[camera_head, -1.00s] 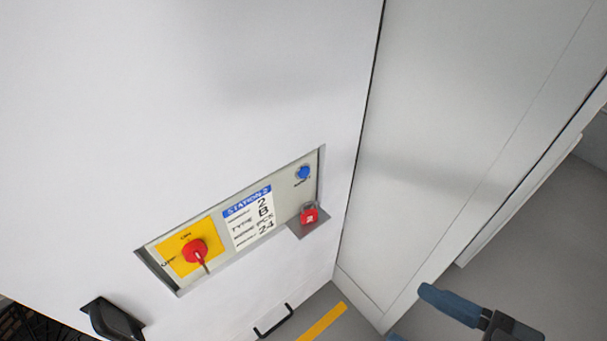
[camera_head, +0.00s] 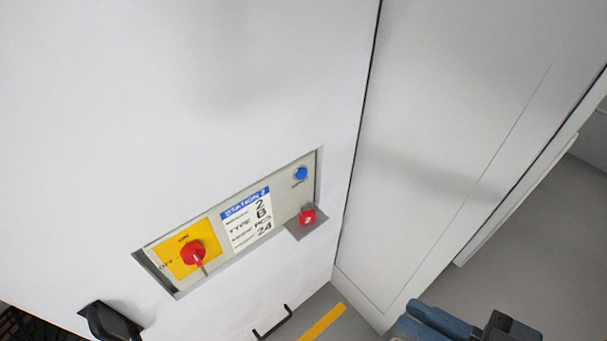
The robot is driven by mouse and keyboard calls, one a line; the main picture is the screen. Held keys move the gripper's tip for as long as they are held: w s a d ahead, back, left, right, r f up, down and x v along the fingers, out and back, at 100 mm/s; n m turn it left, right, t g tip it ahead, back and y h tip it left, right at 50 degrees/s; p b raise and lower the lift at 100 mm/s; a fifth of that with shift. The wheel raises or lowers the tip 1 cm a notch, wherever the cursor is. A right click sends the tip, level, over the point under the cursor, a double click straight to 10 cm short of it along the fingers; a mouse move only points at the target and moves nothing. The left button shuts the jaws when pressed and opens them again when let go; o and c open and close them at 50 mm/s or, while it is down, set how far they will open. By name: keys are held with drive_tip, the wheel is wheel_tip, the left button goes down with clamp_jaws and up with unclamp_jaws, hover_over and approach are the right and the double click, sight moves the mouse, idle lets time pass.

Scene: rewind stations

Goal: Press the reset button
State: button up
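The blue round reset button (camera_head: 301,174) is on the right end of a recessed grey panel (camera_head: 230,228) in a white cabinet front. A small label sits under it, too blurred to read surely. My gripper (camera_head: 408,316) is at the bottom right, partly cut off by the frame edge. Its two blue fingers lie close against each other and look shut, with nothing seen between them. It is below and right of the button, well apart from it.
The panel also holds a red rotary switch (camera_head: 193,253) on a yellow plate, a station label (camera_head: 248,219) and a red padlock-like item (camera_head: 307,217) on a small protruding plate. A grey-white door or wall panel (camera_head: 440,130) stands to the right. Black handles (camera_head: 272,322) stick out below.

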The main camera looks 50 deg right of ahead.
clamp_jaws()
idle(0.8)
